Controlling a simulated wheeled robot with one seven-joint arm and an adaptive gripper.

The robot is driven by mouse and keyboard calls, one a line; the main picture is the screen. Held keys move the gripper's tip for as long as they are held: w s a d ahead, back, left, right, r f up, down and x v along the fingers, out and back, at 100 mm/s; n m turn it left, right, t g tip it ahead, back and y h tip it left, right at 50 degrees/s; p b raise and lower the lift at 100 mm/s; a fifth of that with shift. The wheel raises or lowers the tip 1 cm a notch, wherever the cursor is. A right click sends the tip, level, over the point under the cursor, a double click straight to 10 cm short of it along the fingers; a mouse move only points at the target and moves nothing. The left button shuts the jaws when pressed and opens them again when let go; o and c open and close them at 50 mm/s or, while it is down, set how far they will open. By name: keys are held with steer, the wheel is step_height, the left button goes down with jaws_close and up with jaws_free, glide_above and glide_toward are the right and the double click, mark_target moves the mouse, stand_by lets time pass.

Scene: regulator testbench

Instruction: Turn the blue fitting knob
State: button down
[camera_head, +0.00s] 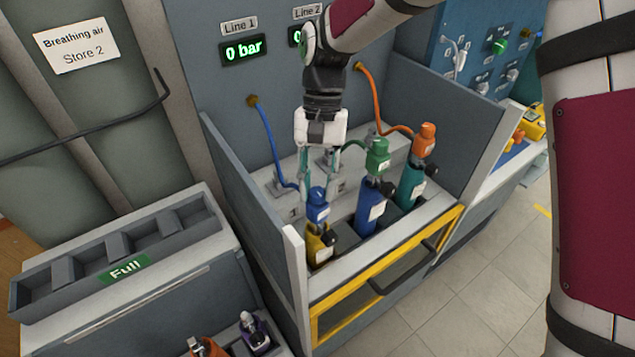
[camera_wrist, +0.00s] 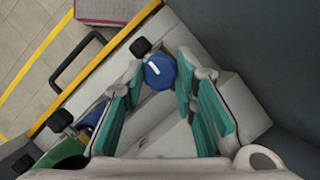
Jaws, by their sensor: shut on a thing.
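The blue fitting knob (camera_head: 318,210) sits on top of the yellow cylinder (camera_head: 318,246), the leftmost of three cylinders in the bench. A blue hose (camera_head: 270,140) runs from the panel down toward it. My gripper (camera_head: 316,185) points down from above, its fingers reaching the blue fitting. In the wrist view the blue knob (camera_wrist: 160,71), with a white mark on top, lies between the tips of the two teal-padded fingers, which are shut on it. The yellow cylinder below is mostly hidden in that view.
To the right stand a blue cylinder with a green fitting (camera_head: 377,153) and a teal cylinder with an orange fitting (camera_head: 425,140). Grey side walls and a yellow-framed front guard (camera_head: 449,226) enclose the bench. The line 1 display (camera_head: 243,50) reads 0 bar. A "Full" rack (camera_head: 190,225) stands left.

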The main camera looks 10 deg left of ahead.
stand_by(0.3)
steer(key=c, duration=1.3)
jaws_free()
steer(key=v, duration=1.2)
